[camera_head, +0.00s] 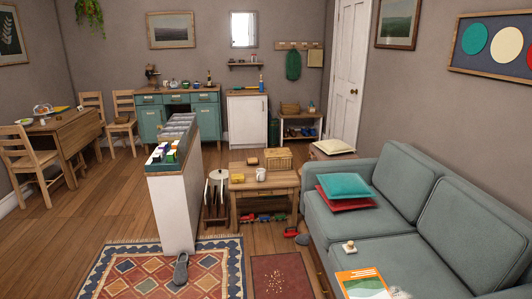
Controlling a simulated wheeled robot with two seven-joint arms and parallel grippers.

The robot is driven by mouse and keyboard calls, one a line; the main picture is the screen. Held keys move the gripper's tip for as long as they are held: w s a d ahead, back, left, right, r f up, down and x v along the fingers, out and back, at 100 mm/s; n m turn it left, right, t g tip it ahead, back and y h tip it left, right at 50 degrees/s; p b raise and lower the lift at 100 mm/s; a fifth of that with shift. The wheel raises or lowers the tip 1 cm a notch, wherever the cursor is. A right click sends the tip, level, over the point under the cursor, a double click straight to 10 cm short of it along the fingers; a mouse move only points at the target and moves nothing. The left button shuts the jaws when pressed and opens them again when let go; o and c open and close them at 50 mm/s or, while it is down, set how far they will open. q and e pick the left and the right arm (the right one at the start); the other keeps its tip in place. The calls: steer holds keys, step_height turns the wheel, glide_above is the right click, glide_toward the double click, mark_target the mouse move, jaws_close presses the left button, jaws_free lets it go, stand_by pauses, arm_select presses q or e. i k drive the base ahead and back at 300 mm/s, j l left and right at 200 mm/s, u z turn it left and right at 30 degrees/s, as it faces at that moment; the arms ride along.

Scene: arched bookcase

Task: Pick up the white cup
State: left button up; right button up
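A white cup (261,175) stands upright on the small wooden table (284,184) near the middle of the view. It is small in the picture, and its handle is hard to make out. A wicker basket (278,158) stands behind it on the same table, and a small yellow object (238,178) lies to its left. Neither of my grippers shows in the head view.
A tall narrow white unit (175,215) with items on top stands left of the table. A grey-green sofa (420,225) fills the right side. A patterned rug (150,275), a dark slipper (181,268) and a red mat (278,277) lie on the floor in front.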

mark_target(260, 176)
steer(key=i, duration=2.45)
